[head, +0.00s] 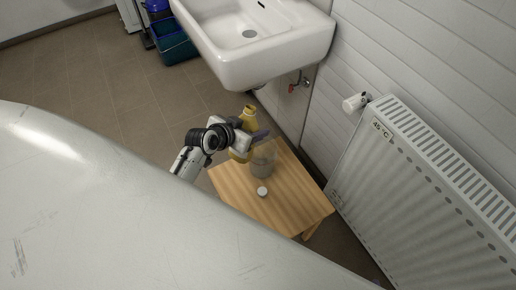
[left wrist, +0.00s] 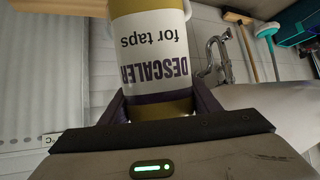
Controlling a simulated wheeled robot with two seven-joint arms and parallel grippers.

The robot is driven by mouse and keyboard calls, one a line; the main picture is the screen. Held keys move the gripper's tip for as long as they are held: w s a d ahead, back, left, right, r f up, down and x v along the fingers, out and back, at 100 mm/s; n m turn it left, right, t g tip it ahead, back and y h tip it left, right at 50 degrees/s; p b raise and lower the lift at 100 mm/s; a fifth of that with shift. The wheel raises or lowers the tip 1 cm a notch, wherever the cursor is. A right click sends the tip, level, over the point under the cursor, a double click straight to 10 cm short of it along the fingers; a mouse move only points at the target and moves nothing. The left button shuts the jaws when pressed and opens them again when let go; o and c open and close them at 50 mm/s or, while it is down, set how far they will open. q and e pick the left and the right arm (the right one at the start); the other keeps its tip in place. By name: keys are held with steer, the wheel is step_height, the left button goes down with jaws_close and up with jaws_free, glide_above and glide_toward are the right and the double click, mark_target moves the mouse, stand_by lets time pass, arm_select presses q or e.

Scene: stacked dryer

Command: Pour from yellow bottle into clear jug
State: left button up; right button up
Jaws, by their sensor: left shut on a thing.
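The yellow bottle (head: 249,113) is roughly upright at the back left of the small wooden table. My left gripper (head: 250,136) is shut around its middle and hides part of it. In the left wrist view the bottle (left wrist: 150,50) shows a white label reading "DESCALER for taps", between the two fingers of the gripper (left wrist: 160,106). I cannot tell whether its base touches the table. The clear jug (head: 263,163) stands on the table just right of the bottle, its top partly behind a dark finger. My right gripper is not in view.
A small white cap (head: 262,191) lies on the wooden table (head: 290,205) in front of the jug. A white sink (head: 262,45) hangs behind. A radiator (head: 420,190) stands to the right. A large pale curved surface (head: 130,210) fills the near left.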

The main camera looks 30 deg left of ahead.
arm_select(q)
steer(key=shift+s+f+g+p, duration=0.1)
steer(key=shift+s+g+p, duration=0.3)
steer(key=shift+p, duration=0.75)
stand_by(1.3)
steer(key=shift+s+a+f+g+p, duration=0.15)
steer(key=shift+s+g+p, duration=0.1)
steer(key=shift+g+p, duration=0.25)
stand_by(0.5)
steer(key=shift+s+f+g, duration=0.8)
steer(key=shift+s+g, duration=0.2)
steer(key=shift+g, duration=0.4)
stand_by(3.1)
